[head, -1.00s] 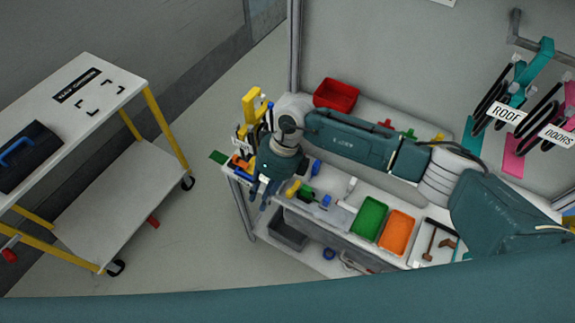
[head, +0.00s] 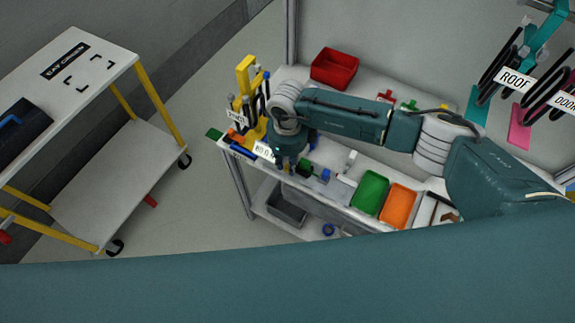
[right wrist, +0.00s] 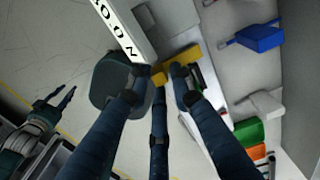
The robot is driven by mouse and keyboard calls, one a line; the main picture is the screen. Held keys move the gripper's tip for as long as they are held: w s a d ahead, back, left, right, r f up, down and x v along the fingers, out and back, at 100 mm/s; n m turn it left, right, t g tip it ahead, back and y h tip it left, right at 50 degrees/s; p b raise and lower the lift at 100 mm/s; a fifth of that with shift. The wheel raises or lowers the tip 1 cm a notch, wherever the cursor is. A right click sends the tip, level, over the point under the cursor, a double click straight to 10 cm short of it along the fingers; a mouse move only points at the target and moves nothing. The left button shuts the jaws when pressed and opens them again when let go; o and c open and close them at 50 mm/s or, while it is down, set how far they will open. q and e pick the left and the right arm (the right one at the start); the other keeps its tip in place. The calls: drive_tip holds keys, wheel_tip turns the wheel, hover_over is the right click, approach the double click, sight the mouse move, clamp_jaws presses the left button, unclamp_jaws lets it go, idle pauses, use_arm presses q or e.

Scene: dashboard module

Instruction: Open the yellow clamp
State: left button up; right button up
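A yellow piece, which looks like the yellow clamp (right wrist: 184,58), shows beyond the fingertips of my right gripper in the right wrist view. The fingers cover part of it, and I cannot tell whether its jaws are open. In the head view it is hidden or too small to make out by my right gripper (head: 290,160), which points down at the bench's left part. In the wrist view the fingers of my right gripper (right wrist: 158,88) are spread, with a gap between them. My left gripper (right wrist: 58,103) shows at the wrist view's left edge with its fingers apart.
A yellow tool stand (head: 246,78) rises left of my right wrist. A red bin (head: 334,69), a green tray (head: 370,191) and an orange tray (head: 397,206) are on the workbench. A white cart (head: 113,62) stands left, with clear floor between.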

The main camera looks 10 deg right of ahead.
clamp_jaws()
drive_tip(key=shift+w+b, duration=0.2)
drive_tip(key=shift+b, duration=0.35)
drive_tip(key=g+y+b, duration=0.1)
drive_tip(key=b, duration=0.4)
drive_tip(key=w+d+r+g+y+b, duration=0.1)
drive_tip(key=g+b, duration=0.1)
drive_tip(key=b, duration=0.3)
drive_tip(key=w+r+g+y+b, duration=0.1)
drive_tip(key=g+b, duration=0.1)
drive_tip(key=b, duration=0.3)
drive_tip(key=shift+w+d+y, duration=0.15)
drive_tip(key=shift+d+y, duration=0.25)
drive_tip(key=shift+d+r+g+b, duration=0.1)
drive_tip(key=shift+r+g+b, duration=0.2)
drive_tip(key=shift+b, duration=0.3)
